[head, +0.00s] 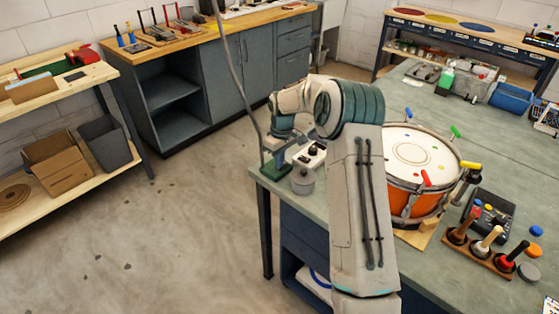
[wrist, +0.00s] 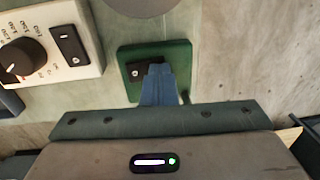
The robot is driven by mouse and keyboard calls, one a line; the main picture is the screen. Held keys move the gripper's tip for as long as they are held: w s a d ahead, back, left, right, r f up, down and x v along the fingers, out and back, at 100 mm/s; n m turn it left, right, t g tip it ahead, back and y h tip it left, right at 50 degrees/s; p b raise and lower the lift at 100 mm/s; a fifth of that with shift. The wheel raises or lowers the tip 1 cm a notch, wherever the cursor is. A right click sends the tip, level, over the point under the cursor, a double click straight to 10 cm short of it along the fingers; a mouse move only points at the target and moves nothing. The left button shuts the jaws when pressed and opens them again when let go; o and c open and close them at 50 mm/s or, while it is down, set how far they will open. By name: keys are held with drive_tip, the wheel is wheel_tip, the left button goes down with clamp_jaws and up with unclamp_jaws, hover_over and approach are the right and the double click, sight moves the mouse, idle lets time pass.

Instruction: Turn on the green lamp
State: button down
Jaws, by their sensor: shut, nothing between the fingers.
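The green lamp's base (head: 274,169) stands at the left corner of the drum bench, and its thin grey stem (head: 236,80) rises out of the top of the head view. The lamp's head is out of view. In the wrist view the green base (wrist: 182,58) carries a black rocker switch (wrist: 135,71). My gripper (wrist: 158,68) is shut and empty, its blue fingertips over the right part of the switch. I cannot tell whether they touch it. In the head view my arm hides most of the area around the gripper.
A cream box (wrist: 88,30) with a dial and its own black switch sits left of the green base in the wrist view. A small grey pot (head: 303,182) stands near the lamp. A drum (head: 415,160) and a rack of handled tools (head: 480,250) are to the right.

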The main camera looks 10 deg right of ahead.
drive_tip(key=shift+d, duration=0.1)
drive_tip(key=shift+w+d+r+p, duration=0.2)
drive_tip(key=shift+w+d+p, duration=0.15)
drive_tip(key=shift+w+d, duration=0.15)
wheel_tip(320, 180, up, 14)
drive_tip(key=s+a, duration=0.1)
drive_tip(key=shift+a, duration=0.2)
idle(0.3)
drive_tip(key=shift+s, duration=0.1)
